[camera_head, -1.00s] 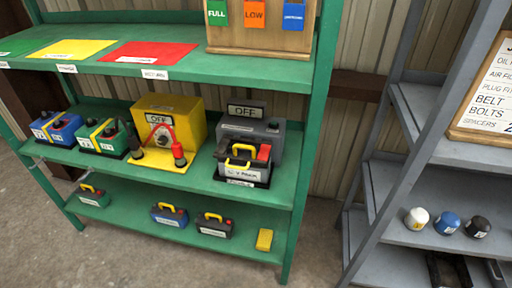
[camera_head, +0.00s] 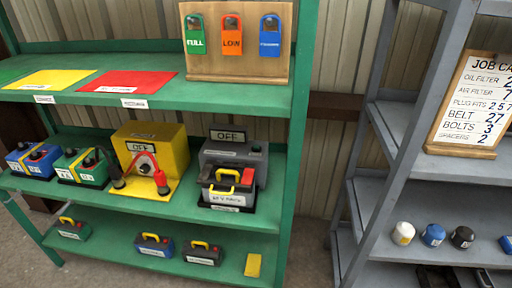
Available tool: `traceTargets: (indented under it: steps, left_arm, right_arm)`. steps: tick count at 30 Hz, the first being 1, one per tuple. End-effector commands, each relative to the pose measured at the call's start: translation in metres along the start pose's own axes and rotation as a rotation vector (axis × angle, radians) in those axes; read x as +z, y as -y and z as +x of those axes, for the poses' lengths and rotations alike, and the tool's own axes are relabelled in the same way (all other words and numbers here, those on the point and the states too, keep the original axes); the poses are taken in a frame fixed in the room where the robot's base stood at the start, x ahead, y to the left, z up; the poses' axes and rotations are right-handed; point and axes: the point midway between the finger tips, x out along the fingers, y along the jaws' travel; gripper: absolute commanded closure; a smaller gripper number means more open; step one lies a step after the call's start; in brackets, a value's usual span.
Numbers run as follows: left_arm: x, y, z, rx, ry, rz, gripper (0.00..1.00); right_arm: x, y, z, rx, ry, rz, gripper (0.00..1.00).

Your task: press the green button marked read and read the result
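A yellow tester box (camera_head: 174,143) stands on the green rack's middle shelf. Its display (camera_head: 141,146) reads OFF, and a dial sits below it. A red clamp (camera_head: 161,182) and a black clamp (camera_head: 117,179) rest in front of it. A grey unit (camera_head: 252,157) stands to its right, with a display (camera_head: 228,135) reading OFF. A dark battery (camera_head: 226,199) with a yellow handle stands in front of the grey unit and hides its lower front. I cannot make out a green button marked read on either device. Neither of my grippers is in view.
Blue (camera_head: 31,160) and green (camera_head: 81,167) batteries stand left of the tester. Yellow (camera_head: 50,80) and red (camera_head: 126,82) mats lie on the top shelf beside a board (camera_head: 238,68) with FULL, LOW and blue tags. A grey rack (camera_head: 385,185) holds a job card (camera_head: 471,105).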

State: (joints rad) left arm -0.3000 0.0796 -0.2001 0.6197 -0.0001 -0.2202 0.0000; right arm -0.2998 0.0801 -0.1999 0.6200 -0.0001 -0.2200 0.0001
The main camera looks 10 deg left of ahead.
Motion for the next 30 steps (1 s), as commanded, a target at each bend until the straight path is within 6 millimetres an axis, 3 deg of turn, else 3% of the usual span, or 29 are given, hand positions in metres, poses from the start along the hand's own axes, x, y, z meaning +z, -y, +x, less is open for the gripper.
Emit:
traceTargets:
  steps: [5,11,30]
  left_arm:
    - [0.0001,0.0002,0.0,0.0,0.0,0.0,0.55]
    - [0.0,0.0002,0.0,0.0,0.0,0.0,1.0]
    - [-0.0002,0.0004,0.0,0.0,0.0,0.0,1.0]
  right_arm:
    - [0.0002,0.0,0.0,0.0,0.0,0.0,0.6]
    - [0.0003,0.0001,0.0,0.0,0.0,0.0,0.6]
    - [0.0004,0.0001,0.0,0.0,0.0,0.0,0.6]
